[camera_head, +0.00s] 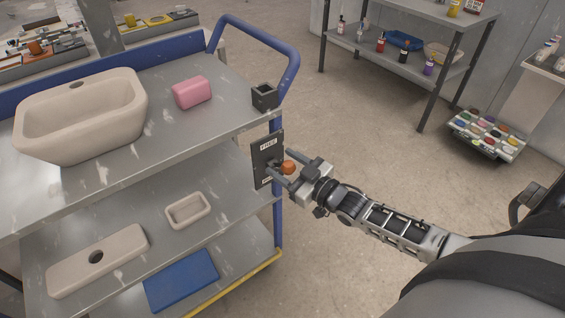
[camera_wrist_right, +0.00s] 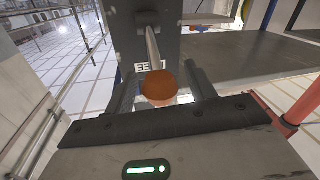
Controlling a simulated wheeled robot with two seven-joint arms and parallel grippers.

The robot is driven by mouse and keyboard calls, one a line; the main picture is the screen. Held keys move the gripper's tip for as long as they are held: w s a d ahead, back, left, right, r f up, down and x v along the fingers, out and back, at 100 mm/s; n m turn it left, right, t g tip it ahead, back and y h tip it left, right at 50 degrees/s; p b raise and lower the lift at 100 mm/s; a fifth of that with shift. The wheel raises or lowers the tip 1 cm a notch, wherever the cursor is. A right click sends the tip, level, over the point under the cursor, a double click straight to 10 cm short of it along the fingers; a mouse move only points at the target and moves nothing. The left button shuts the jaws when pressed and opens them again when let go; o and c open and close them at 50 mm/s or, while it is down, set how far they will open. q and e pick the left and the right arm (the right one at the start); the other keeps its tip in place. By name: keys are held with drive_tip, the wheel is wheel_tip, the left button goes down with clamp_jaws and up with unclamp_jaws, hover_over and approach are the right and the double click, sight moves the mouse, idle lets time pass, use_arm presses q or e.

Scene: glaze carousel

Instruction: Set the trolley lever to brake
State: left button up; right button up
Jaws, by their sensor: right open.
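The trolley (camera_head: 190,130) stands at the left with blue rails. On its near corner is a dark lever plate (camera_head: 262,160), with a label reading FREE near its top; a lower label is mostly hidden. A lever with an orange knob (camera_head: 289,167) sticks out from the plate. In the right wrist view the knob (camera_wrist_right: 160,86) sits at the end of a thin metal rod (camera_wrist_right: 153,48), close to the FREE label. My right gripper (camera_head: 281,164) is open, with one finger on each side of the knob; I cannot tell if either touches it. My left gripper is out of view.
The trolley carries a beige basin (camera_head: 80,125), a pink block (camera_head: 192,92), a dark square cup (camera_head: 265,96), and lower down a small tray (camera_head: 188,210) and a blue slab (camera_head: 181,281). A shelf rack (camera_head: 395,60) stands behind.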

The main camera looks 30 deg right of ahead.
drive_tip(key=shift+w+a, duration=0.2)
drive_tip(key=shift+w, duration=0.3)
